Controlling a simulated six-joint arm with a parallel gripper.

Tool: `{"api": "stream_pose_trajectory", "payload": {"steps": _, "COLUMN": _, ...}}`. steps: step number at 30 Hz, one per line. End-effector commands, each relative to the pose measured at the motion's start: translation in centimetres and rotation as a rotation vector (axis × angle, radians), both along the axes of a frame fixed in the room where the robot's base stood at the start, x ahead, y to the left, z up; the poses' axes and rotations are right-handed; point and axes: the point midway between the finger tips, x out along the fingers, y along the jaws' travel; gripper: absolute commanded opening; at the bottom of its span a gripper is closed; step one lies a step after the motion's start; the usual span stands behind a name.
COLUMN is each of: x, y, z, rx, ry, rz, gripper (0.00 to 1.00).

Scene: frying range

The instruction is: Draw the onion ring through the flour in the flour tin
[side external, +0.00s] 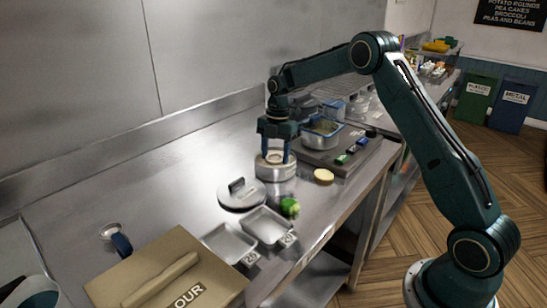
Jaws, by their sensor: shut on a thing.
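My gripper (276,156) points down over a round steel tin (276,175), with its two blue fingers reaching into the tin's mouth. Between the fingertips is a small pale ring shape, which looks like the onion ring (276,157); my gripper is shut on it. The ring is low in the tin's opening. The flour inside is mostly hidden by the rim and fingers, and I cannot tell whether the ring touches it.
A round lid with a handle (240,194) lies in front of the tin. Two shallow trays (266,226) and a green item (289,206) are nearer. A box lettered "OUR" (170,275) stands front left.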

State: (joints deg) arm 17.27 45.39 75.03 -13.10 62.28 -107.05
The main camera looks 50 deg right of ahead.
Motion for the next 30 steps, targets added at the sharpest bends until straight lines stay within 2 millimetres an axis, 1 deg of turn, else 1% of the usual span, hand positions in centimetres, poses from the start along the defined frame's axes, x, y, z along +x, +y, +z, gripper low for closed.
{"api": "stream_pose_trajectory", "payload": {"steps": 9, "x": 0.1, "y": 0.0, "z": 1.9, "rx": 0.0, "ry": -0.003, "rz": 0.0, "gripper": 0.42}}
{"api": "stream_pose_trajectory", "payload": {"steps": 30, "x": 0.0, "y": 0.0, "z": 5.6, "rx": -0.001, "ry": -0.002, "rz": -0.001, "gripper": 0.42}}
